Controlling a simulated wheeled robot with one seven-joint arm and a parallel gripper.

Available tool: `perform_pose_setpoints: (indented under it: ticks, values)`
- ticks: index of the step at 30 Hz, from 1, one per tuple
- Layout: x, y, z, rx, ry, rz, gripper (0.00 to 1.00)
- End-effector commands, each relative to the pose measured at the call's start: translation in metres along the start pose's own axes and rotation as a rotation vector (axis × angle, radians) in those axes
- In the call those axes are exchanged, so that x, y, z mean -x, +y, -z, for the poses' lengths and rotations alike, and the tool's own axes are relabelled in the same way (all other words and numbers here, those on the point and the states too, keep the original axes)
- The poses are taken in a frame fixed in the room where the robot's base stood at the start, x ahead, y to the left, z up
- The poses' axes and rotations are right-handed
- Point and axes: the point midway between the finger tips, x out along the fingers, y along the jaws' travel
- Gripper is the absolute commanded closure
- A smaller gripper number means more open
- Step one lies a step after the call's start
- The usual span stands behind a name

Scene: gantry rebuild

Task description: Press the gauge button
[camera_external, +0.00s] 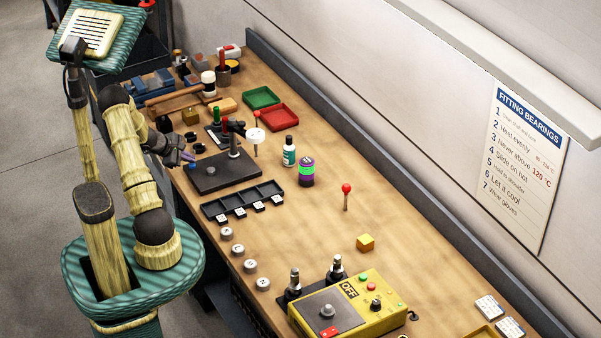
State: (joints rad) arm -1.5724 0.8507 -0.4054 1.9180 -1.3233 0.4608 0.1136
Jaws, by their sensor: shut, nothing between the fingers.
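A dark flat plate (226,175) lies on the workbench and carries a dark upright post (234,143). A white round disc (256,135), possibly the gauge face, stands upright near the post. A small blue round knob (192,168), possibly a button, sits at the plate's left end. I cannot tell for certain which part is the gauge button. My gripper (188,157) is shut and empty, at the plate's left end, close to the blue knob. I cannot tell whether it touches the knob.
A black compartment tray (243,199) lies in front of the plate. A yellow box marked OFF (352,312) is at the front. The bench's middle right is mostly clear.

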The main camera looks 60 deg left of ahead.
Motion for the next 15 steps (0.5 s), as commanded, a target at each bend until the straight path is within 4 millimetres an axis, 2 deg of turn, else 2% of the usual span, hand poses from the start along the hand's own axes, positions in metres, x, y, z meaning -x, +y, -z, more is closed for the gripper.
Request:
perform_pose_setpoints:
  ticks: [15]
  values:
    - [0.028,0.020,-0.020,-0.002,0.000,0.000,1.00]
